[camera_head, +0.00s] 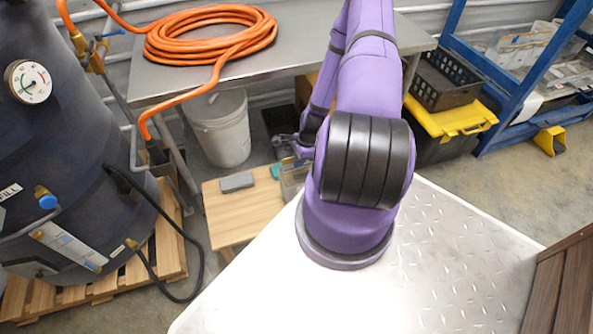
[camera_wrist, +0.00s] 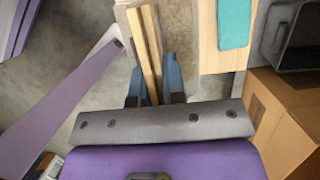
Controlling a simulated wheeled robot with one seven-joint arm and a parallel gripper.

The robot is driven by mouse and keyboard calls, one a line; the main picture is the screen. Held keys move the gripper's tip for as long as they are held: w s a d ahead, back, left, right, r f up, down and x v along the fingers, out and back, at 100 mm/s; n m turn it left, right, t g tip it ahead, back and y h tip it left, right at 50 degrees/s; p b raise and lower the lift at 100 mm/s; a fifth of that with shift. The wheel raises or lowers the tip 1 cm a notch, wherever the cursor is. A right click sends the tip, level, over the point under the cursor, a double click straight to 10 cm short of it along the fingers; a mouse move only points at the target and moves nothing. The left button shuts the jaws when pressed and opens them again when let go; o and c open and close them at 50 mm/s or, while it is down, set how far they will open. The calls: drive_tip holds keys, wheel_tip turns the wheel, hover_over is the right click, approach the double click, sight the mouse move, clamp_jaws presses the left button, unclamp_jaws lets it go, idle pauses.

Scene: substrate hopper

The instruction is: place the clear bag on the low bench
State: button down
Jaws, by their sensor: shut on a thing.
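In the wrist view my gripper (camera_wrist: 154,90) has its blue fingers closed on both sides of a narrow thing with pale and tan strips, seen edge-on, which I take as the clear bag (camera_wrist: 147,45). Its clear film cannot be made out. The low bench (camera_head: 228,216) is a small wooden bench left of my arm in the head view; part of it shows at the top of the wrist view (camera_wrist: 212,55). A grey block (camera_head: 237,182) and a teal piece (camera_head: 275,171) lie on it. In the head view my arm mostly hides the gripper.
A see-through container (camera_head: 293,180) shows beside the bench's right end. A steel table (camera_head: 285,60) with an orange hose (camera_head: 210,35) stands behind, a white bucket (camera_head: 220,130) below it. A dark tank (camera_head: 70,150) stands left. A metal plate surface (camera_head: 450,260) lies in front.

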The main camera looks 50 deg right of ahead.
drive_tip(key=shift+w+d+f, duration=0.1)
drive_tip(key=shift+w+d, duration=0.45)
drive_tip(key=shift+d, duration=0.25)
drive_tip(key=shift+f, duration=1.75)
drive_tip(key=c, duration=1.2)
unclamp_jaws()
